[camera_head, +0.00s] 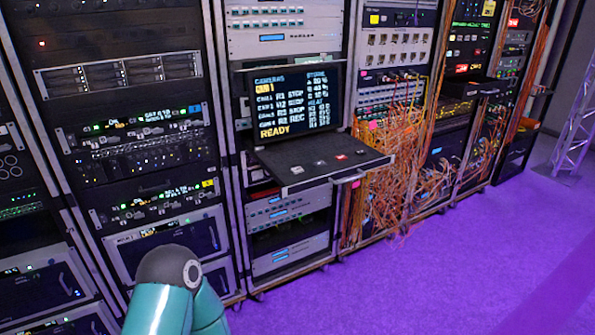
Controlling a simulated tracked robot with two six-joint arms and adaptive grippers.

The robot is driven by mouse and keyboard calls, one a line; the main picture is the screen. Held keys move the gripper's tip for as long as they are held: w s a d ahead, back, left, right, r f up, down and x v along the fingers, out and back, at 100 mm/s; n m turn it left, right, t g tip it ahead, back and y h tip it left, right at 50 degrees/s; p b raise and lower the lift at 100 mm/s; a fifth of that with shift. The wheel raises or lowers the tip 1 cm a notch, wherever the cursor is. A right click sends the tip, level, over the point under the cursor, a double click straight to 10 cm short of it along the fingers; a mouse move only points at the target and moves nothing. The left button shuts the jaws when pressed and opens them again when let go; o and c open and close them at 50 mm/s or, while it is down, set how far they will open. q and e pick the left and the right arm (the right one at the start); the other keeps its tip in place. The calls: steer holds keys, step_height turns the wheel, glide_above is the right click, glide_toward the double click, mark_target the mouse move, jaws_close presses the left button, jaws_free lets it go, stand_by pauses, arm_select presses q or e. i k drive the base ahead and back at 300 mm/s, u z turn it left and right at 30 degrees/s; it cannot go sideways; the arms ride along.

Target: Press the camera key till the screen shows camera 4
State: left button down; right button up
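The screen (295,103) stands upright in the middle rack, at the back of a pull-out shelf. Its small text is hard to read. A yellow line near its top seems to read CAM 1, several white camera rows follow, and READY stands in yellow at the bottom. The dark shelf (280,158) juts out below the screen. On it are several small keys: a pale one (297,169) at the left, a dark one (320,163), a red one (341,157) and a pale one (361,152). Their labels are too small to read. Neither gripper is in view.
A teal and grey arm link of mine rises at the bottom, left of centre. Equipment racks (128,73) line the back. Orange cables (395,170) hang right of the shelf. The purple floor (430,270) is clear in front. A metal truss (573,130) stands at the far right.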

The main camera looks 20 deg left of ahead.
mark_target(299, 169)
steer(key=u, duration=0.05)
steer(key=i, duration=0.9)
steer(key=z, duration=0.05)
